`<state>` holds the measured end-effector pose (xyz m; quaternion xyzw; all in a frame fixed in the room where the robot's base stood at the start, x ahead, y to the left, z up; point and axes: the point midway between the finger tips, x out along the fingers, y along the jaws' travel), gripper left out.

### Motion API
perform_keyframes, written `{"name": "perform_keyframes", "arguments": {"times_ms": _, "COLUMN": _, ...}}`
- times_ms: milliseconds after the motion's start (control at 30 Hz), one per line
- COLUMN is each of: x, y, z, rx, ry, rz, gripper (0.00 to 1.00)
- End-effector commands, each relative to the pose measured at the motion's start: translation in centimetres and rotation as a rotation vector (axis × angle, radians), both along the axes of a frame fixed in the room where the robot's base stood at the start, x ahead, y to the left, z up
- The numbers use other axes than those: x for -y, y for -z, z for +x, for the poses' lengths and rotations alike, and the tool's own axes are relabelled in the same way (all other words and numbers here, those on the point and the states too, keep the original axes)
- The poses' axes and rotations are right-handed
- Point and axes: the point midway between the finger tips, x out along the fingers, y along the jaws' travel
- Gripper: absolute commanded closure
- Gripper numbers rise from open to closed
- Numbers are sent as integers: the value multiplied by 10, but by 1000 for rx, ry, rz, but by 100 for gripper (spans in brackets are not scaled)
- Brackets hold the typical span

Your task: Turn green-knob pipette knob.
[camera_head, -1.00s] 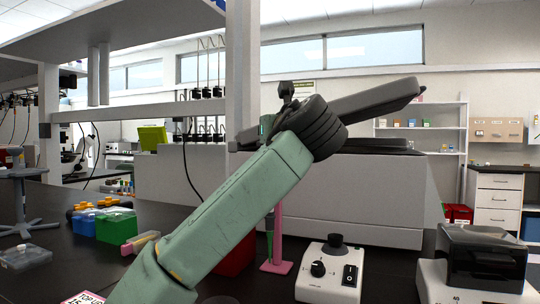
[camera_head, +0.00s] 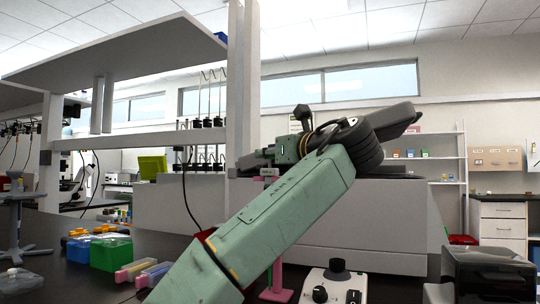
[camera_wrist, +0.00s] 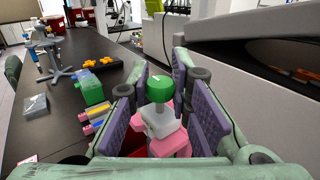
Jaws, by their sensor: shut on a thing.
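The green-knob pipette's round green knob (camera_wrist: 160,88) sits upright on a pale body in the middle of the wrist view. My gripper (camera_wrist: 168,103) has its purple-padded fingers on either side of the pipette and is shut on it. The exact contact is hard to see. A pink stand (camera_wrist: 170,144) shows just below the pipette. In the head view my gripper (camera_head: 258,160) is small beside the top of the stand, and my arm hides the pipette and most of the stand.
A white device with a black knob (camera_head: 337,265) stands right of the pink stand. A large grey machine (camera_head: 385,225) fills the space behind.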

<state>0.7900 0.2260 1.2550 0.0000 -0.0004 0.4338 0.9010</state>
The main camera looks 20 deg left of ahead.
Motion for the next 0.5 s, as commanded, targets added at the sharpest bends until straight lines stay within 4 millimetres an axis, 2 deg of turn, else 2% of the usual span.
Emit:
{"name": "perform_keyframes", "arguments": {"times_ms": 67, "x": -1, "y": 0, "z": 0, "rx": -1, "ry": -1, "rz": -1, "gripper": 100}}
{"name": "perform_keyframes", "arguments": {"times_ms": 100, "x": -1, "y": 0, "z": 0, "rx": -1, "ry": -1, "rz": -1, "gripper": 80}}
{"name": "perform_keyframes", "arguments": {"times_ms": 400, "x": 0, "y": 0, "z": 0, "rx": -1, "ry": 0, "rz": -1, "gripper": 60}}
{"name": "perform_keyframes", "arguments": {"times_ms": 500, "x": 0, "y": 0, "z": 0, "rx": -1, "ry": 1, "rz": -1, "gripper": 59}}
